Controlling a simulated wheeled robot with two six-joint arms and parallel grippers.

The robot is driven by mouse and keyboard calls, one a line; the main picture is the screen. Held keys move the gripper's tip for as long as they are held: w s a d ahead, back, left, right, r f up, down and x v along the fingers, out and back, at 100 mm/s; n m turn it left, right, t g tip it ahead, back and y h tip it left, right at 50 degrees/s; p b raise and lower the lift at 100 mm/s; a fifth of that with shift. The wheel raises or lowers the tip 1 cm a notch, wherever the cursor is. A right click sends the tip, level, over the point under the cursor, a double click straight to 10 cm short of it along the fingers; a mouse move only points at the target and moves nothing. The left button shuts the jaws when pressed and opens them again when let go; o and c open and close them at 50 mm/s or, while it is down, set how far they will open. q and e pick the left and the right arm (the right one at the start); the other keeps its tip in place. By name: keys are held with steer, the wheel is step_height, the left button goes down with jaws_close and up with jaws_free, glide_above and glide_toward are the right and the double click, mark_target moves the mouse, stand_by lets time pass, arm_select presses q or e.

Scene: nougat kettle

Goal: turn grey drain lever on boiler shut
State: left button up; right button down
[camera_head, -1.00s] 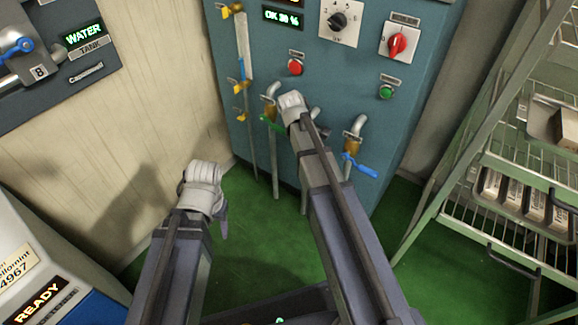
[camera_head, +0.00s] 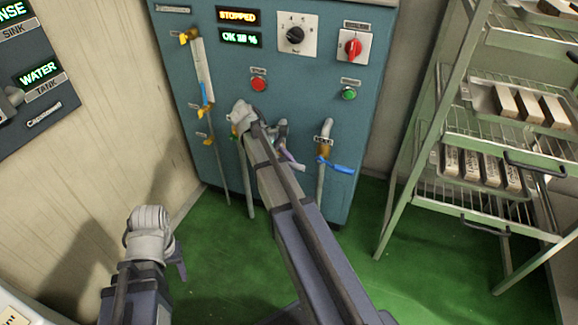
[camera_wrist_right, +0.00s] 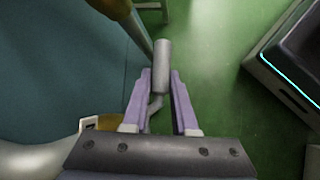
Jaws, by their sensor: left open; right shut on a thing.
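The teal boiler (camera_head: 285,100) stands ahead, with several drain pipes on its front. The grey drain lever (camera_wrist_right: 162,65) shows in the right wrist view as a pale cylindrical handle on a thin bent stem. My right gripper (camera_wrist_right: 160,88) is shut on this lever, with a purple finger on each side and the handle's end sticking out past the fingertips. In the head view my right gripper (camera_head: 288,158) is at the middle drain, and my wrist and arm hide most of that lever. My left gripper (camera_head: 180,262) is open and empty, low at the left, clear of the boiler.
A blue lever (camera_head: 337,166) sits on the drain just right of my right gripper. A green lever, mostly hidden, is to its left. Above are a red button (camera_head: 258,84), a green button (camera_head: 349,94) and dials. A wire rack (camera_head: 470,130) stands right; green floor is clear between.

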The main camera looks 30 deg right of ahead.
steer(key=c, duration=0.7)
jaws_free()
steer(key=shift+a+r, duration=0.1)
steer(key=p+v, duration=0.6)
steer(key=v, duration=0.1)
steer(key=shift+r, duration=0.25)
steer(key=shift+w+a, duration=0.15)
